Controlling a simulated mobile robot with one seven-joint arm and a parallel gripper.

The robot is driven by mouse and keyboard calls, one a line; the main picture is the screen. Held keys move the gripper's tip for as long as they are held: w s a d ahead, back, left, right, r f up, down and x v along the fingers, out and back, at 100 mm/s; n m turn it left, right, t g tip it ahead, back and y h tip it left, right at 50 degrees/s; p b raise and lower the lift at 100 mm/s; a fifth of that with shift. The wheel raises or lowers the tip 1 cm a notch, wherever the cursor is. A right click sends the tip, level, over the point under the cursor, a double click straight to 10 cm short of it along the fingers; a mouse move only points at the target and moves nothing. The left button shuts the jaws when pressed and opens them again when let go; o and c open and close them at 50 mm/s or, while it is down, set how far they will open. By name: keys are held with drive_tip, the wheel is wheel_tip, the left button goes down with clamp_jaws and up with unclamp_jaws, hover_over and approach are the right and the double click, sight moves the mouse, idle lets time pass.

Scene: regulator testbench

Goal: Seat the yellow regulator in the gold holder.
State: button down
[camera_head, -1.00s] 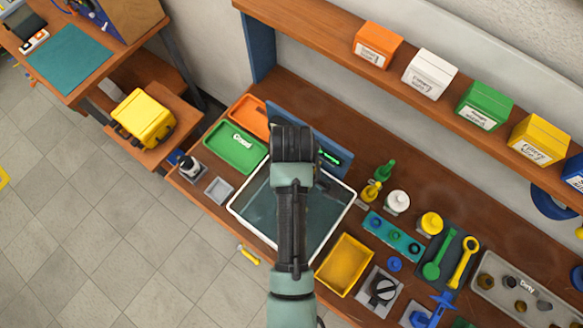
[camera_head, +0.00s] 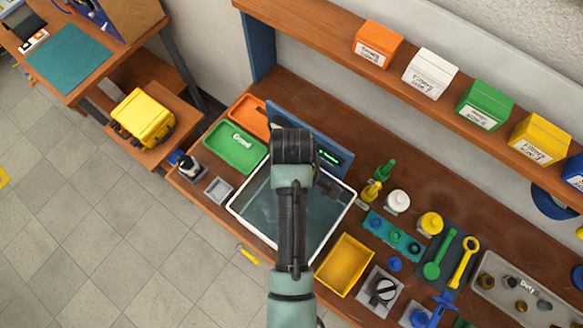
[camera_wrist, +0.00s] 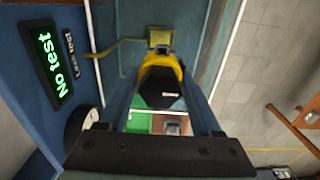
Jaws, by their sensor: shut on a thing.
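The yellow regulator (camera_wrist: 163,66), with a black end, is between my gripper's fingers (camera_wrist: 160,97) in the wrist view. My gripper is shut on it. The gold holder (camera_wrist: 160,37), a small block with a thin gold tube to its left, lies just beyond the regulator's yellow end. The two look very close; I cannot tell whether they touch or whether the regulator is seated. In the head view my arm is over the white-rimmed tank (camera_head: 238,207) and hides the regulator and holder.
The blue test panel (camera_head: 297,124) has a display (camera_wrist: 50,65) reading "No test" in green. A round gauge (camera_wrist: 77,126) is on the panel, close to my gripper. The green tray (camera_head: 233,150) is left of the tank; a yellow bin (camera_head: 344,265) is to its right.

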wheel_tip(320, 180, down, 8)
drive_tip(key=b, duration=0.2)
idle(7.4)
